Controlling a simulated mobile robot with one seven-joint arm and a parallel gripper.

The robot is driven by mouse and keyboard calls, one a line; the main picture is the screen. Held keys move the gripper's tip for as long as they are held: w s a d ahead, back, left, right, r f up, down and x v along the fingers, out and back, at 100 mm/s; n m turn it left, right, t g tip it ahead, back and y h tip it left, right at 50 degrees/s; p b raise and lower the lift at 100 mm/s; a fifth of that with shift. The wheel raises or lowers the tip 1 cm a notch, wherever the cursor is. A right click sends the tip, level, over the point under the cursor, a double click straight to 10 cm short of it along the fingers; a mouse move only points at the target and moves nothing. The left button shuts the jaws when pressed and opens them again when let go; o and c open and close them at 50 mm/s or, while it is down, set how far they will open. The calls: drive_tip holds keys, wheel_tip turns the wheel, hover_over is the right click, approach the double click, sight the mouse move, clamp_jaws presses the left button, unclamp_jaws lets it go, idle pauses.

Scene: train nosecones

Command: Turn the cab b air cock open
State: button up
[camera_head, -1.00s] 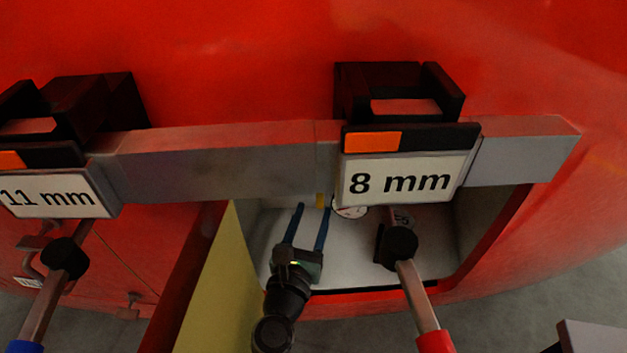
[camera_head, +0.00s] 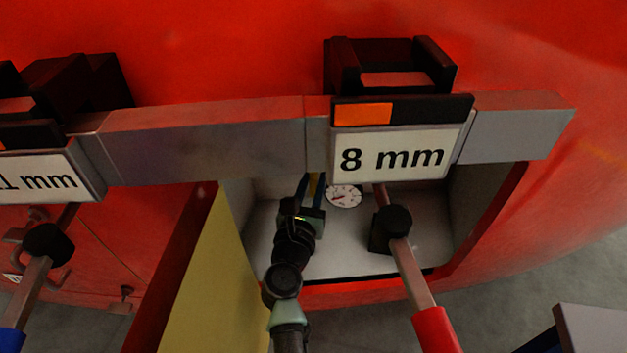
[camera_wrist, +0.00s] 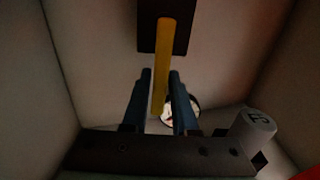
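The air cock shows as a yellow lever handle (camera_wrist: 161,60) hanging down from a dark block (camera_wrist: 178,38) on the back wall of a pale recess. My gripper (camera_wrist: 160,74) has its two dark blue fingers around the handle's lower part, one on each side. The fingers stand close together; whether they press on the handle is hard to tell. In the head view, my gripper (camera_head: 311,180) reaches into the recess under the grey bar, with a sliver of the yellow handle (camera_head: 313,186) between the fingers. The handle's upper part is hidden there.
A round gauge (camera_head: 344,196) sits right of the fingers. A black-knobbed lever (camera_head: 397,221) with a red grip stands further right. A grey bar (camera_head: 215,138) with an "8 mm" plate (camera_head: 393,155) crosses above. A yellow panel (camera_head: 215,285) stands at left.

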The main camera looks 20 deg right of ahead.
clamp_jaws()
idle(1.1)
